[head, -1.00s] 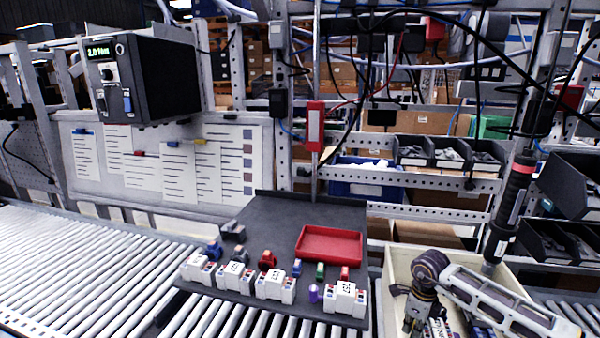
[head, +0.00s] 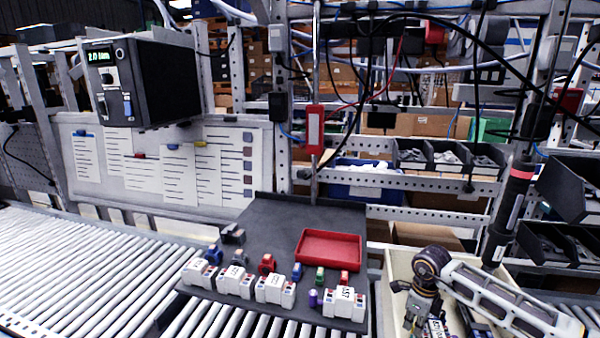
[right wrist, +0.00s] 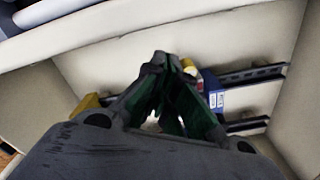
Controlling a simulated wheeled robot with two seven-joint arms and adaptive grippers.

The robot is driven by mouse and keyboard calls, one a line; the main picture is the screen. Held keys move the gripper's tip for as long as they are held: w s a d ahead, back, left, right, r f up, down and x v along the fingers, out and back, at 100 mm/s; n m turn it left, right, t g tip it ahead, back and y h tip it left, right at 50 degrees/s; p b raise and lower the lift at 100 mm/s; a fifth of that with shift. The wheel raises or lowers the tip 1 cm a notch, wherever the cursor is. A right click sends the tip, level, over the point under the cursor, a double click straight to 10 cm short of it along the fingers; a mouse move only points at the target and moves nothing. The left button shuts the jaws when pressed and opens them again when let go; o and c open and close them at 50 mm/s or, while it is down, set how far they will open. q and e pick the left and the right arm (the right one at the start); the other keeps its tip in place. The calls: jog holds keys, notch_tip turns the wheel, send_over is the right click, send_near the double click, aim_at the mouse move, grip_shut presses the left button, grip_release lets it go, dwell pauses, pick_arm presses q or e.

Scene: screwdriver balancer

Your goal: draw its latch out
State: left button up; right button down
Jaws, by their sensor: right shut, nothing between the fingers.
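My right gripper (head: 416,318) reaches down into the cream bin (head: 399,262) at the lower right of the head view. In the right wrist view its dark fingers (right wrist: 163,66) come together and hold nothing. The fingers hide part of these pieces. I cannot make out a latch, nor whether the fingers touch the module. My left gripper is not in view.
The bin's walls stand close around my right gripper. A dark mat (head: 270,219) left of the bin carries a red tray (head: 330,248) and several white terminal blocks (head: 274,290). A screwdriver (head: 513,198) hangs upright behind the bin. A roller conveyor (head: 80,265) runs at left.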

jog(key=shift+r, duration=0.2)
dwell(0.5)
notch_tip(320, 180, up, 2)
jog(key=shift+r+p, duration=0.1)
jog(key=shift+p, duration=0.55)
pick_arm(q)
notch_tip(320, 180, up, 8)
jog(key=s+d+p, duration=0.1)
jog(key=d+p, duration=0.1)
jog(key=p, duration=0.5)
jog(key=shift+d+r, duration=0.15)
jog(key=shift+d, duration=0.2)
pick_arm(e)
notch_tip(320, 180, up, 14)
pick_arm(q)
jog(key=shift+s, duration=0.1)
